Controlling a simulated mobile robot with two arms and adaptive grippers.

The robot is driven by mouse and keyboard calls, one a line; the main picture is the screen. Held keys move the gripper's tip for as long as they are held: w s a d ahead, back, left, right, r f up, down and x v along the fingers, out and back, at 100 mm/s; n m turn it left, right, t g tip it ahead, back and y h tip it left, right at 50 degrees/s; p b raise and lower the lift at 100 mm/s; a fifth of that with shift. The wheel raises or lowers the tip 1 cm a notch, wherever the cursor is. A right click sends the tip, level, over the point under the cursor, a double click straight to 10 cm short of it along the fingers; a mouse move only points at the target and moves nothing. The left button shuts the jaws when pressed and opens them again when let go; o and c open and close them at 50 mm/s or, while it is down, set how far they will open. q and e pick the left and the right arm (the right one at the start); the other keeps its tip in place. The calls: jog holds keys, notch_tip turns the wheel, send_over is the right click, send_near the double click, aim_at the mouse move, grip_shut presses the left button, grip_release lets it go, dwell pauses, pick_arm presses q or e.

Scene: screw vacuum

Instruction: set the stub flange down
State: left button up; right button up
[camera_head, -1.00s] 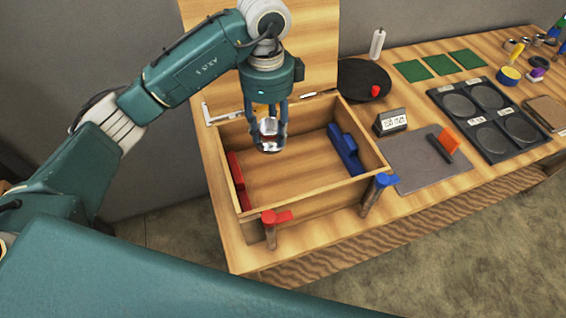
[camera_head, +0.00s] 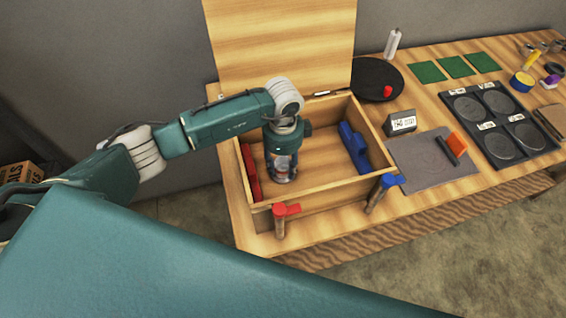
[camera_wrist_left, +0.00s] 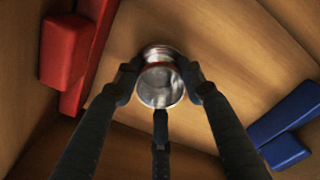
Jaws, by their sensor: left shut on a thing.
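The stub flange (camera_wrist_left: 160,80) is a shiny silver metal piece with a round rim. It also shows, partly hidden by the fingers, in the head view (camera_head: 281,172). My left gripper (camera_head: 282,176) points down inside the open wooden box (camera_head: 318,192). Its three dark fingers are shut around the flange, as the left wrist view (camera_wrist_left: 160,90) shows. The flange is low in the box, near the floor; I cannot tell whether it touches. My right gripper is not in view.
A red block (camera_head: 251,172) lines the box's left wall and a blue block (camera_head: 354,148) the right. Red (camera_head: 286,210) and blue (camera_head: 388,182) handles stand at the front wall. The box floor between the blocks is clear. A grey mat (camera_head: 432,162) lies right.

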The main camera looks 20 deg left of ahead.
aim_at(283, 164)
pick_arm(q)
jog(key=shift+f, duration=0.15)
jog(key=o, duration=1.3)
jog(key=shift+o, duration=0.3)
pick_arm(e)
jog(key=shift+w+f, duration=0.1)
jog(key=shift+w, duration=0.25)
pick_arm(q)
jog(key=shift+r, duration=0.2)
notch_tip(283, 164, up, 11)
jog(key=b, duration=0.3)
jog(key=shift+r+b, duration=0.3)
jog(key=shift+r, duration=0.25)
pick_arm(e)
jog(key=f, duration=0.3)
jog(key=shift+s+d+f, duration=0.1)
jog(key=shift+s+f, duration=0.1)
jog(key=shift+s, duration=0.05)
